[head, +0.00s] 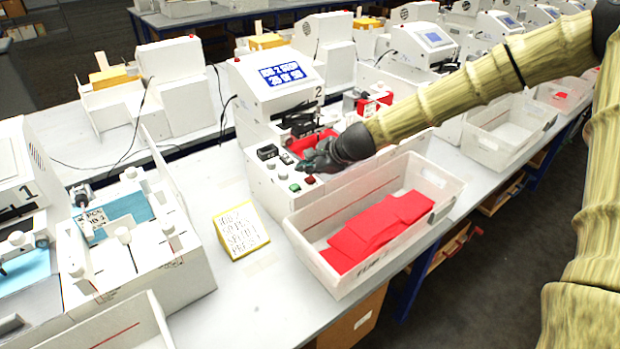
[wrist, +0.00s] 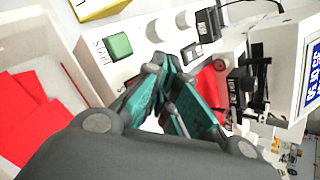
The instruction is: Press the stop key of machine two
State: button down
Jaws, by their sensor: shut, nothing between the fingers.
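Machine two (head: 262,124) is white, with a tilted blue screen (head: 283,75) and a "2" on its side. Its front panel carries a green key (head: 295,187), which in the wrist view (wrist: 118,46) has a label reading like "START". A small red spot (head: 309,180) shows just right of the green key in the head view; I cannot tell whether it is the stop key. My gripper (head: 308,167) is shut and empty, low over the panel close to these keys. In the wrist view its fingers (wrist: 165,75) cover part of the panel. Contact cannot be told.
Black switches (head: 267,152) and pale round knobs (wrist: 160,28) share the panel. A white bin (head: 440,178) with red sheets stands in front. A yellow-edged sign (head: 240,230) is on the table, left of the bin. Machine one (head: 20,165) stands at left. Bare tabletop (head: 265,290) lies before the sign.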

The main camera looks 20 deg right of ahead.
aim_at(308, 180)
jog(key=shift+r, duration=0.15)
jog(key=shift+r+p, duration=2.05)
jog(key=shift+r, duration=0.35)
